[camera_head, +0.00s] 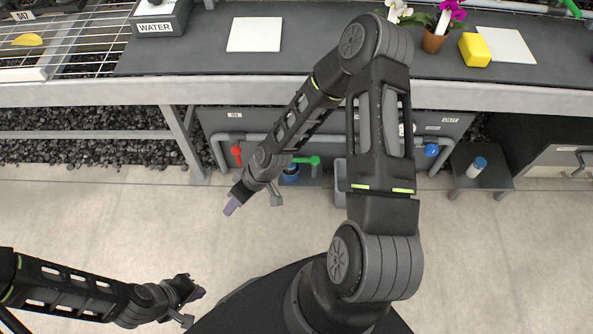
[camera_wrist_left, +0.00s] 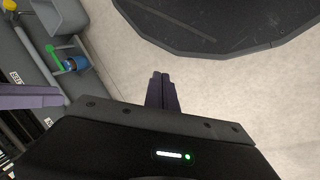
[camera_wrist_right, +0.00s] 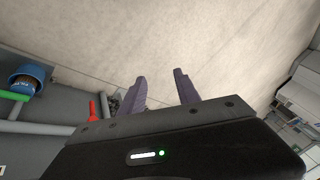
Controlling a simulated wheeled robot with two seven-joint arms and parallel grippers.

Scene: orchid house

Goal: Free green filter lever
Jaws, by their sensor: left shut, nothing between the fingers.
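The green filter lever (camera_head: 306,160) lies roughly level on the pipework under the bench, just above a blue filter cup (camera_head: 290,174). The lever also shows in the left wrist view (camera_wrist_left: 53,55) and at the left edge of the right wrist view (camera_wrist_right: 12,95). My right gripper (camera_head: 230,208) is open and empty over the floor, to the lower left of the lever and apart from it; its spread fingers show in the right wrist view (camera_wrist_right: 160,88). My left gripper (camera_head: 200,293) is shut and empty, low over the floor; its closed fingertips show in the left wrist view (camera_wrist_left: 160,77).
A red lever (camera_head: 237,153) and a blue handle (camera_head: 431,150) sit on the same pipework. A bench leg (camera_head: 184,143) stands left of it. A small side table (camera_head: 482,165) with a bottle (camera_head: 476,167) stands right. The floor (camera_head: 100,215) in front is clear.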

